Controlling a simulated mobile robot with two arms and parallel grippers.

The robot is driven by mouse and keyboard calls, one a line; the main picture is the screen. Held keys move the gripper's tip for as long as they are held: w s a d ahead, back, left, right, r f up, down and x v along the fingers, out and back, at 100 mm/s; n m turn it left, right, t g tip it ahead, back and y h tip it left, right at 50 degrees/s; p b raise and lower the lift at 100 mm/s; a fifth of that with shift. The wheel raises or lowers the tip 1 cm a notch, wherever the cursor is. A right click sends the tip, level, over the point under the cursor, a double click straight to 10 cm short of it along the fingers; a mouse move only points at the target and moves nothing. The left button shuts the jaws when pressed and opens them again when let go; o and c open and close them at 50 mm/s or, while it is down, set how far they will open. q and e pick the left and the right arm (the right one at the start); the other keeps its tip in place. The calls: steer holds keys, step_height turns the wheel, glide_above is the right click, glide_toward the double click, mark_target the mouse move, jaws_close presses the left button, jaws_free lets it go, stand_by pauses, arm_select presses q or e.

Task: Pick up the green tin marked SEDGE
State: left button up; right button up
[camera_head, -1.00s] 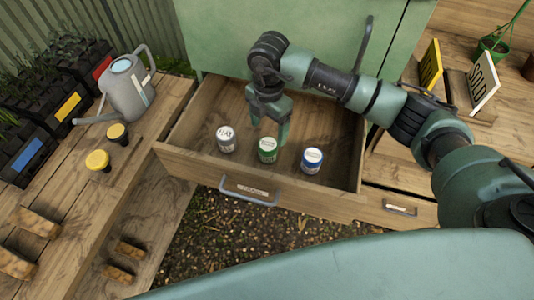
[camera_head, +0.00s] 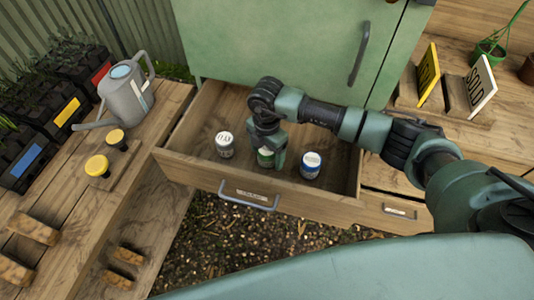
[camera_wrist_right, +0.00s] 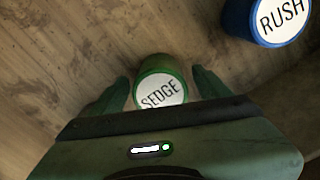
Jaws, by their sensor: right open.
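The green tin marked SEDGE (camera_wrist_right: 160,82) stands in the open drawer, its label showing in the right wrist view. In the head view only part of the green tin (camera_head: 265,158) shows below my gripper. My right gripper (camera_head: 270,155) is down in the drawer, open, with its fingers on either side of the tin. In the right wrist view the gripper (camera_wrist_right: 162,92) has one finger left and one right of the tin, with gaps visible. My left gripper is not in view.
A white-lidded grey tin (camera_head: 224,144) stands left of the green one. A blue tin marked RUSH (camera_wrist_right: 266,22) stands to the right, also in the head view (camera_head: 311,165). The drawer's front wall (camera_head: 300,199) is close. A watering can (camera_head: 127,98) stands on the left bench.

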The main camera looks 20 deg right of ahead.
steer(key=c, duration=1.6)
steer(key=shift+r, duration=0.1)
